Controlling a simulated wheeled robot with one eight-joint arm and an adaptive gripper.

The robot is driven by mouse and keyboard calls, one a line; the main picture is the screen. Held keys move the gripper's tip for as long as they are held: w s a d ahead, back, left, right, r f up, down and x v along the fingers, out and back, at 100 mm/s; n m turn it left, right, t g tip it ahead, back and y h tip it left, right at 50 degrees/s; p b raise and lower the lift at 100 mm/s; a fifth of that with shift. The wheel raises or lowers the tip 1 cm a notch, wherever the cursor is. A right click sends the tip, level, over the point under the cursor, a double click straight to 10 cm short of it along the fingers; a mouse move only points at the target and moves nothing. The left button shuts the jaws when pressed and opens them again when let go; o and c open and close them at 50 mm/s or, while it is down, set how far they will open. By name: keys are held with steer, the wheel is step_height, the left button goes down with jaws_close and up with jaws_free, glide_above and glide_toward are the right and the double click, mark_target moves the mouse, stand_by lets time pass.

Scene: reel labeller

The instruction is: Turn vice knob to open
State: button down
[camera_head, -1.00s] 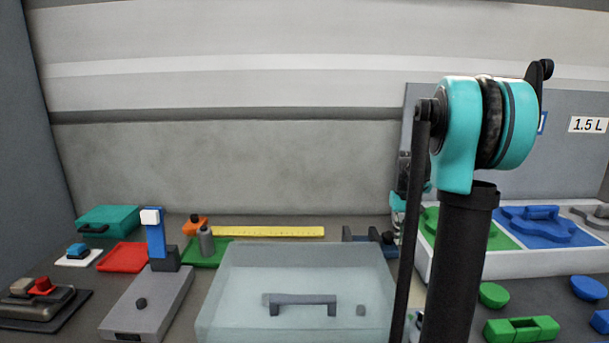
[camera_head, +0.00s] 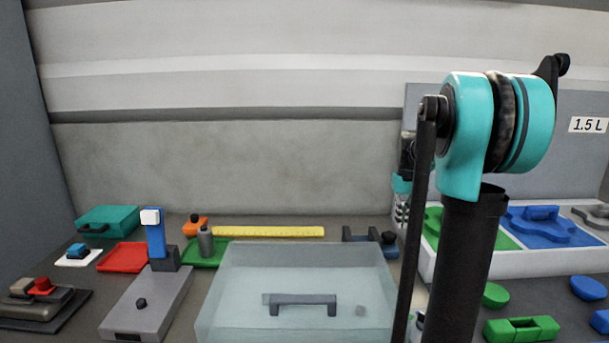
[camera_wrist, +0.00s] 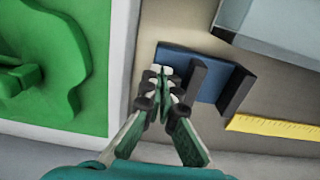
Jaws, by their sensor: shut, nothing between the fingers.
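The small vice (camera_head: 357,236) stands at the back of the bench, with a round dark blue knob (camera_head: 389,238) on its right side. In the wrist view the vice's blue body (camera_wrist: 214,82) carries two dark upright jaws with a gap between them. My gripper (camera_wrist: 161,72) is shut and empty, its tips over the left end of the vice. The knob cannot be made out in the wrist view, and I cannot tell whether the tips touch it. In the head view my arm partly hides the gripper (camera_head: 401,214), which is close to the knob, above and to its right.
A clear box (camera_head: 225,300) with a grey handle stands in front of the vice. A yellow ruler (camera_head: 268,232) lies to the left. A white tray (camera_head: 470,262) with green and blue shapes is close on the right. The wall rises behind.

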mark_target(389, 236)
steer(key=shift+w+a+f, duration=0.1)
steer(key=shift+a+f, duration=0.45)
steer(key=shift+f, duration=0.45)
steer(key=shift+w+a+f, duration=0.1)
steer(key=shift+a+f, duration=0.5)
steer(key=shift+f, duration=0.45)
steer(key=shift+w+a+f, duration=0.1)
steer(key=shift+a+f, duration=0.45)
steer(key=shift+f, duration=0.45)
steer(key=shift+s+d, duration=0.1)
steer(key=shift+d, duration=0.75)
steer(key=shift+d, duration=0.1)
steer(key=shift+d, duration=0.35)
steer(key=shift+w+d, duration=0.2)
steer(key=shift+d, duration=0.1)
steer(key=shift+s, duration=0.15)
